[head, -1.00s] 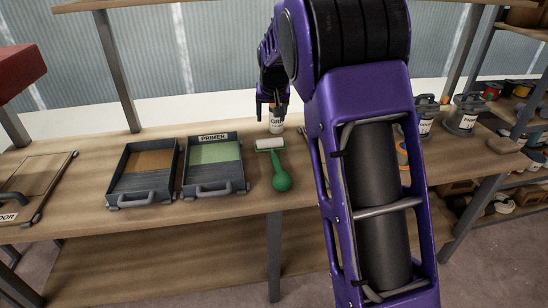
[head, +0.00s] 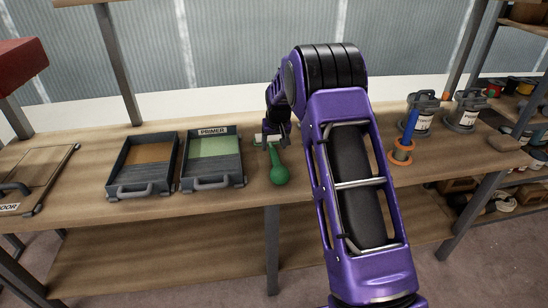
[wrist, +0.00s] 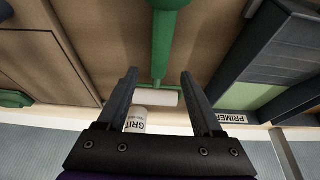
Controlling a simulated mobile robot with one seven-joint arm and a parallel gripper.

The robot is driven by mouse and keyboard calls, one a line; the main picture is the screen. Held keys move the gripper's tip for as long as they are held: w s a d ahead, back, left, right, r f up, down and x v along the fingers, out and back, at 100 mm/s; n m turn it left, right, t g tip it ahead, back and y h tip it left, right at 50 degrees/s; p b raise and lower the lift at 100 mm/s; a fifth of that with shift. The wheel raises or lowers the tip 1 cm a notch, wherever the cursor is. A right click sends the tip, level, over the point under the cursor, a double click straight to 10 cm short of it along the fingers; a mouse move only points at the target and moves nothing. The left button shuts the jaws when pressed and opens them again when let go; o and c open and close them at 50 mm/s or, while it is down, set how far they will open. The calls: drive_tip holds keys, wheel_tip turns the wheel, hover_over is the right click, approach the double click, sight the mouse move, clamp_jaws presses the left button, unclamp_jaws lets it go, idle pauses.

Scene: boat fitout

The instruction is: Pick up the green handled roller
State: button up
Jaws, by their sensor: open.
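The green handled roller (head: 279,170) lies on the bench right of the primer tray, its bulbous handle end toward the front edge. Its white roller head is partly hidden behind my gripper in the head view. In the wrist view the green handle (wrist: 163,45) runs down from the top edge to the white roller head (wrist: 155,98). My gripper (wrist: 159,74) is open and empty, with a finger on either side of the roller in the picture. In the head view my gripper (head: 272,140) is over the roller's head end. I cannot tell its exact height.
The tray labelled PRIMER (head: 212,180) stands close left of the roller, with a brown-filled tray (head: 145,185) beyond it. A white GRIT container (wrist: 134,120) stands just behind the roller head. An orange and blue item (head: 402,152) and grey-lidded containers (head: 421,115) stand at right.

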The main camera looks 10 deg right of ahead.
sight(274, 153)
drive_tip(key=shift+s+x, duration=0.1)
drive_tip(key=shift+x, duration=1.3)
drive_tip(key=shift+s+x, duration=0.15)
drive_tip(key=shift+x, duration=1.2)
drive_tip(key=shift+f, duration=0.1)
clamp_jaws()
